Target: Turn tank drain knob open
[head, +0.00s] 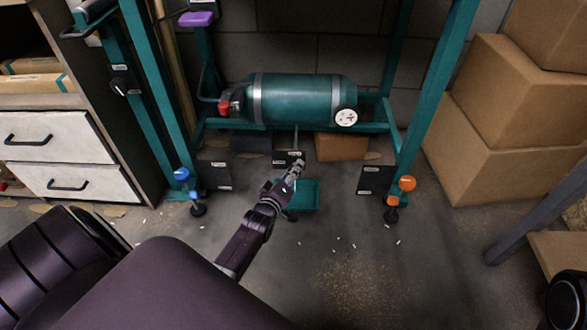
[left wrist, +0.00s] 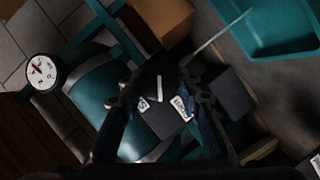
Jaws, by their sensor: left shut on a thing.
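The teal tank (head: 300,100) lies sideways in a teal frame and also shows in the left wrist view (left wrist: 100,85). My left gripper (head: 297,165) is low, below the tank. In the left wrist view, my left gripper (left wrist: 158,100) is shut on a dark knob (left wrist: 158,78) with a white stripe, seen between its fingers. White labels (left wrist: 181,107) with dark letters sit on a dark plate behind the knob; their text is too small to read surely. In the head view the gripper hides the knob. My right gripper is not in view.
A round gauge (head: 346,117) is on the tank's right end, a red knob (head: 224,107) at its left. A teal tray (head: 300,194) lies on the floor below. Blue (head: 182,174) and orange (head: 407,183) knobs flank the frame's legs. Cardboard boxes (head: 510,130) stand right.

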